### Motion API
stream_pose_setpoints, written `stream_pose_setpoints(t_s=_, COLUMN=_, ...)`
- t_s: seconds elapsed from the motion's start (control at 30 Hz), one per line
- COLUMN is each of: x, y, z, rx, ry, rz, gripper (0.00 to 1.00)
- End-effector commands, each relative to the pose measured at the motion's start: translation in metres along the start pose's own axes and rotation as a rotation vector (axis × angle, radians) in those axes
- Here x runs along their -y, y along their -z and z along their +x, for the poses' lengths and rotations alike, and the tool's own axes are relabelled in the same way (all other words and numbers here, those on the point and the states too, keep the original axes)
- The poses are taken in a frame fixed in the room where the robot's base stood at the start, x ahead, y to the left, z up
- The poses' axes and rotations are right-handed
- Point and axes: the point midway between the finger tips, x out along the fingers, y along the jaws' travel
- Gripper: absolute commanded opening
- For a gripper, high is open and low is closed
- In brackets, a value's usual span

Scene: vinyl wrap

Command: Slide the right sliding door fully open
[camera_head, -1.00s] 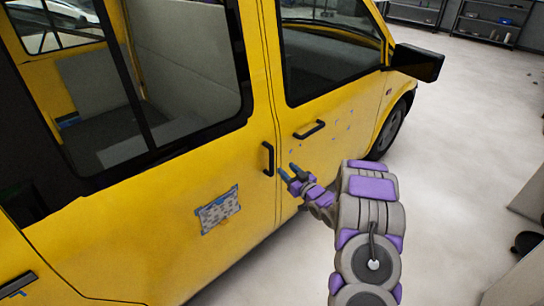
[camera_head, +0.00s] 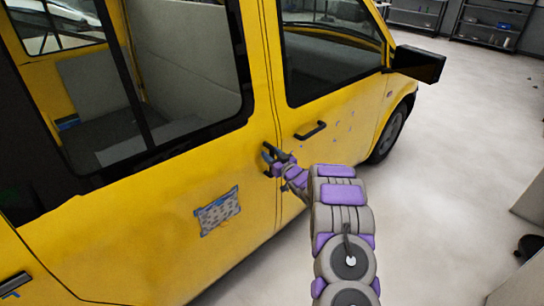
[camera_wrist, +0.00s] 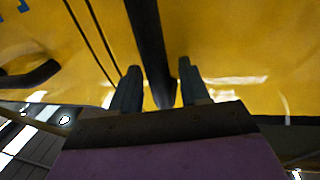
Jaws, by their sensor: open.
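The yellow sliding door (camera_head: 150,205) of the van fills the left and middle of the head view. Its edge meets the front door at a narrow vertical seam, so it looks shut. Its black upright handle (camera_wrist: 147,35) runs between my two fingers in the wrist view. My gripper (camera_head: 267,154) is at this handle and hides much of it in the head view. In the wrist view my gripper (camera_wrist: 160,76) is open, with a blue-grey finger on either side of the handle. I cannot tell whether either finger touches it.
The front door (camera_head: 335,125) has its own black handle (camera_head: 310,131), close to the right of my gripper. A patterned sticker (camera_head: 218,211) is on the sliding door. A side mirror (camera_head: 418,63) sticks out at the right. The pale floor (camera_head: 460,150) to the right is mostly clear.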

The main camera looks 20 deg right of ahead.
Motion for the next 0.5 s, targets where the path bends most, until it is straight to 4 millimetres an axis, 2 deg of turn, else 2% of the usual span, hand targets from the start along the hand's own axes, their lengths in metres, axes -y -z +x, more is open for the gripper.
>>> stream_pose_setpoints(t_s=0.13, x=-0.0002, y=-0.0004, z=-0.0003, rx=0.001, ry=0.0, rz=0.0, gripper=0.45)
stream_pose_setpoints(t_s=0.5, x=-0.0006, y=-0.0009, z=-0.0006, rx=0.002, ry=-0.001, rz=0.001, gripper=0.1)
